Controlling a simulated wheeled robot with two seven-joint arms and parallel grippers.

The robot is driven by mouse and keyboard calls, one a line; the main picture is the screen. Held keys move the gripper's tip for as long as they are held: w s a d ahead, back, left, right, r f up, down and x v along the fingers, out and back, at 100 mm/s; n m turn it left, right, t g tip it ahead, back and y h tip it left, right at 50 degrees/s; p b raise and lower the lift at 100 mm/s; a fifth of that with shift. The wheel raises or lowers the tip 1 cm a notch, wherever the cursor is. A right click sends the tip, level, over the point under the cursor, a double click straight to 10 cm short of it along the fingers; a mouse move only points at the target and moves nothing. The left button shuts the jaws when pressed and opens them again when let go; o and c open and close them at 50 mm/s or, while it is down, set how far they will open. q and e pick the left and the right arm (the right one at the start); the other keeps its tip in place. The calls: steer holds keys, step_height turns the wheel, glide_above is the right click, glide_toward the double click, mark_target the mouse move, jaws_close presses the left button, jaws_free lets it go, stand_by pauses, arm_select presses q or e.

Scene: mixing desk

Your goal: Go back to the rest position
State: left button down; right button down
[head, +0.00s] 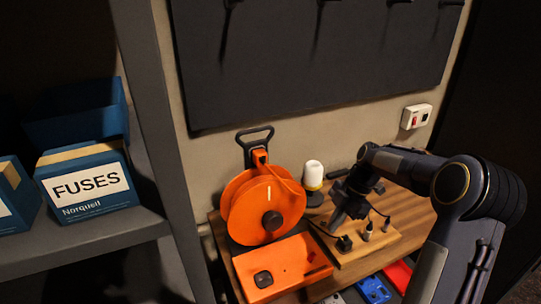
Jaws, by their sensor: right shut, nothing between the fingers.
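My right arm comes in from the right and reaches over the wooden desk. My right gripper (338,219) is shut and empty, pointing down just above or beside a light wooden board (372,247) with several small dark and white parts standing on it. I cannot tell whether the fingertips touch the board. My left gripper is not in view.
An orange cable reel (263,205) and an orange box (283,268) stand left of my right gripper. A FUSES box (87,186) sits on the grey shelf (95,237).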

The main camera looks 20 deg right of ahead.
steer(key=s+a+r+m+t+h, duration=0.2)
steer(key=s+a+r+m+t, duration=0.1)
steer(key=s+a+r+m, duration=0.65)
steer(key=s+a+f+m+t, duration=0.1)
steer(key=s+a+m, duration=0.1)
steer(key=s+m, duration=0.3)
steer(key=s+a+f+m+t, duration=0.1)
steer(key=s+a+m+t, duration=0.1)
steer(key=s+m, duration=0.4)
steer(key=s+a, duration=0.1)
steer(key=s, duration=0.1)
steer(key=shift+s+a+y, duration=0.2)
steer(key=shift+s+y, duration=0.1)
steer(key=shift+s, duration=0.1)
